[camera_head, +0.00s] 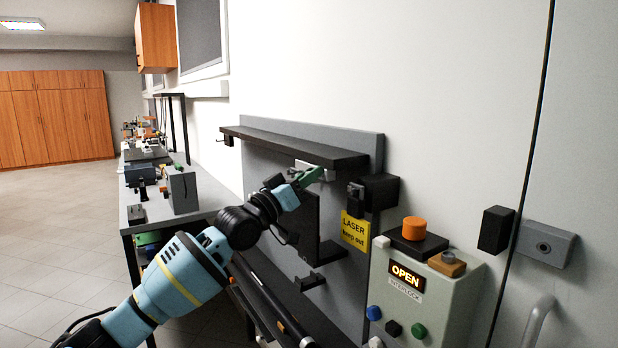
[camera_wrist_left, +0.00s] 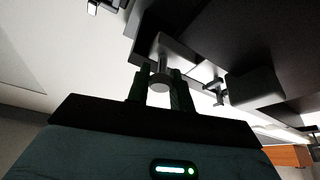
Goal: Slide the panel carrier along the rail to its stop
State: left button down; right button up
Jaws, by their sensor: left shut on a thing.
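The black rail (camera_head: 290,146) runs along the grey backboard on the wall. The panel carrier (camera_head: 328,174) shows as a small grey piece under the rail, with a dark panel (camera_head: 306,225) hanging below it. My left gripper (camera_head: 309,176), with green fingers, is at the carrier. In the left wrist view the gripper (camera_wrist_left: 158,92) has its fingers on either side of a grey round knob (camera_wrist_left: 160,76) on the carrier and is shut on it. My wrist hides part of the carrier and panel in the head view. My right gripper is not in view.
A black block (camera_head: 379,190) stands at the rail's right end, above a yellow laser sign (camera_head: 355,230). An interlock box (camera_head: 420,300) reading OPEN, with an orange button, is at the lower right. A bench (camera_head: 150,208) with equipment stands to the left.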

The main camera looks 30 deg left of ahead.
pick_arm(q)
jog(key=shift+d+f, duration=0.15)
jog(key=shift+d, duration=0.05)
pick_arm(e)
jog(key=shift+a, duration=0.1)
pick_arm(q)
jog(key=c, duration=1.6)
grip_release()
jog(key=o, duration=0.4)
jog(key=shift+s+d, duration=0.1)
jog(key=shift+c, duration=0.2)
jog(key=v, duration=0.7)
jog(key=shift+s+b, duration=0.3)
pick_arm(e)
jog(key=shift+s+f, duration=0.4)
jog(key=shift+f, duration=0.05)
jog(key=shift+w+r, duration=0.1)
